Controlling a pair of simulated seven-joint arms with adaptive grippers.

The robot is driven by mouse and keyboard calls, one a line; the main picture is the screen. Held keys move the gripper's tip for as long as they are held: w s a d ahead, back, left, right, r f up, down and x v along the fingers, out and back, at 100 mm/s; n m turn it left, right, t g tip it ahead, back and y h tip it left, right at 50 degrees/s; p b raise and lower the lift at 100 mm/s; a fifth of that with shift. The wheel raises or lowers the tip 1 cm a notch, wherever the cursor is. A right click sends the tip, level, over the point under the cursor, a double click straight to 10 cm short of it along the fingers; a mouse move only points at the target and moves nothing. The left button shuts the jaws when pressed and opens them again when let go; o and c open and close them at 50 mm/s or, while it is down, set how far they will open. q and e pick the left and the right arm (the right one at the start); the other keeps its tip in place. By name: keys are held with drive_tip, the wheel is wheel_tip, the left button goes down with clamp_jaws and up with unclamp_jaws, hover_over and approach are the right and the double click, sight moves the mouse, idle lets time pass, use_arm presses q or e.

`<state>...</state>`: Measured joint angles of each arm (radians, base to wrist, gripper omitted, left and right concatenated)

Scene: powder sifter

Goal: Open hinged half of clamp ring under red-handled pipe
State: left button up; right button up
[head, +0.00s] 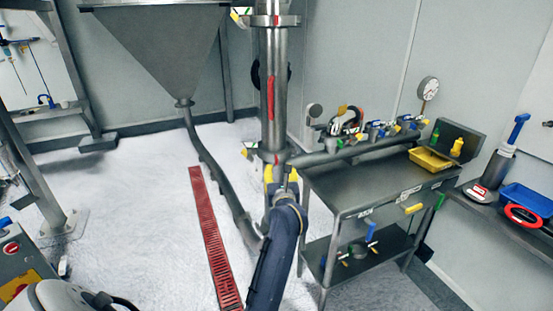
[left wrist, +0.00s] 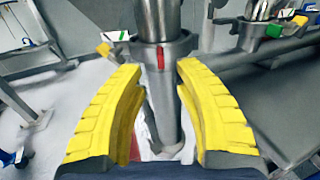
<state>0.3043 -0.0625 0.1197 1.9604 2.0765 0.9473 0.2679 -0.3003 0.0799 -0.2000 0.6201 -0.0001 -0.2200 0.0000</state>
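The steel pipe with the red handle (head: 270,103) stands upright in the middle of the head view. My left gripper (head: 270,174) is just below and in front of the ring. In the left wrist view its yellow fingers (left wrist: 158,75) are open, on either side of the lower pipe, with nothing gripped. My right gripper is not in view.
A second clamp ring (head: 273,20) is higher on the pipe. A steel hopper (head: 165,45) with a hose (head: 205,160) stands left. A metal cart (head: 350,190) with valves and a yellow tray (head: 430,159) is close on the right. A red floor grate (head: 210,235) runs below.

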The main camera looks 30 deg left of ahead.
sight(277, 160)
use_arm(q)
drive_tip(key=x, duration=0.8)
drive_tip(key=shift+w+a, duration=0.25)
drive_tip(key=shift+w, duration=0.1)
drive_tip(key=shift+o, duration=0.3)
clamp_jaws()
